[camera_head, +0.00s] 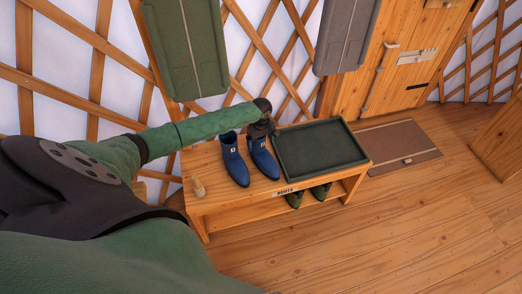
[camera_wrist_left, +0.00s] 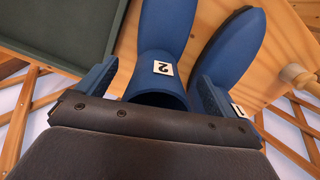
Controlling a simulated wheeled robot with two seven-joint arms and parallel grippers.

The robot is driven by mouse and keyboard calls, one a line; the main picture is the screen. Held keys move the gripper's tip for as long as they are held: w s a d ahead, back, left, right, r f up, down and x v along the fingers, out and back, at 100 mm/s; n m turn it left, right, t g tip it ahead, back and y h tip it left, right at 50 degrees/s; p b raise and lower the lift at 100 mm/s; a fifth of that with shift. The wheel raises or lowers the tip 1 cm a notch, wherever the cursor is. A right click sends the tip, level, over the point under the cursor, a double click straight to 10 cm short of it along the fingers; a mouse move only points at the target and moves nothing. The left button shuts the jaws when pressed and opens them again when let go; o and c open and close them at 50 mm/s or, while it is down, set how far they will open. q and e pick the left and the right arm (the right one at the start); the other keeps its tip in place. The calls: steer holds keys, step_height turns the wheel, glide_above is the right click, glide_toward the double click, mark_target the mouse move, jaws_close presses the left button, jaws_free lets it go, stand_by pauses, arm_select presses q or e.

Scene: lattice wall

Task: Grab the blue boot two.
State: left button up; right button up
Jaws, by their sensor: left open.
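Blue boot two (camera_head: 264,160) stands on the wooden boot bench, its white label reading 2. In the left wrist view boot two (camera_wrist_left: 165,40) lies between the two blue fingers, its shaft opening close to the palm. My left gripper (camera_head: 266,122) is at the top of boot two, with its fingers (camera_wrist_left: 152,88) open on either side of the shaft. I cannot tell whether they touch it. Blue boot one (camera_head: 235,163) stands close beside it on the left; its label shows behind a finger in the left wrist view. My right gripper is not in view.
The bench (camera_head: 225,201) carries a dark green tray (camera_head: 320,148) right of the boots and a wooden peg (camera_head: 198,187) at its left end. Green boots (camera_head: 320,192) sit on the lower shelf. The lattice wall rises behind; a mat (camera_head: 402,145) lies to the right.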

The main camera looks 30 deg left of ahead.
arm_select(q)
steer(key=shift+f, duration=0.55)
steer(key=c, duration=1.7)
steer(key=shift+c, duration=0.2)
